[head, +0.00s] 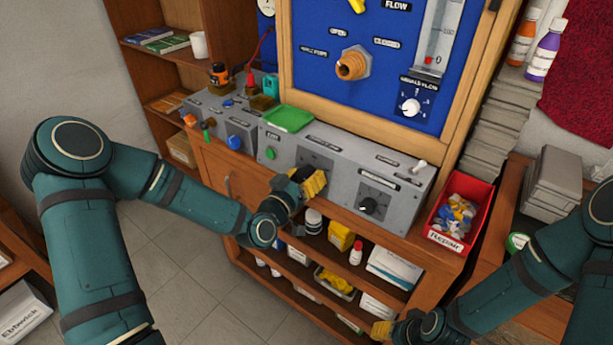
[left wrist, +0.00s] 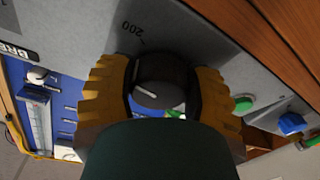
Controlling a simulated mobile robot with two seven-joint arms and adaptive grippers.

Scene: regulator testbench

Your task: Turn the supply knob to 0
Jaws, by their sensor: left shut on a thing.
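My left gripper (head: 308,182) has its yellow fingers at the front of the grey control panel (head: 285,140) in the head view. In the left wrist view the fingers are shut on a round black knob (left wrist: 160,78), one on each side. The knob has a short white pointer line toward the picture's lower right. A printed "200" shows at its upper left. The head view hides this knob behind the gripper, and I cannot read its name. A second black knob (head: 371,206) sits further right on the panel. My right gripper (head: 382,330) is low, away from the panel; its jaw state is unclear.
A green button (head: 270,153) and a toggle switch (head: 420,166) are on the panel, with a green tray (head: 289,118) on top. A red bin (head: 460,208) of small parts stands at the right. A blue board (head: 330,30) rises behind. Shelves with bottles and boxes are below.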

